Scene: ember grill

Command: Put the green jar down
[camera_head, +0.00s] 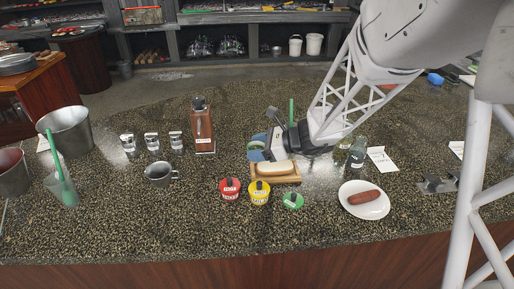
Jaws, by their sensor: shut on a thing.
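My gripper (267,142) hangs over the counter, just behind the wooden bun tray (285,179). A blue-green, jar-like thing (256,153) shows at its fingertips, partly hidden by the fingers and the tray. My gripper is shut, apparently on this thing. I cannot tell whether its base touches the counter. A small green-labelled pot (293,201) with a dark knob stands on the counter in front of the tray, clear of my gripper.
A yellow pot (259,192) and a red pot (230,188) stand left of the green-labelled one. A plate (351,208) with a sausage is at right. A metal cup (160,174) and a wooden-bodied dispenser (202,128) stand left. The front counter strip is clear.

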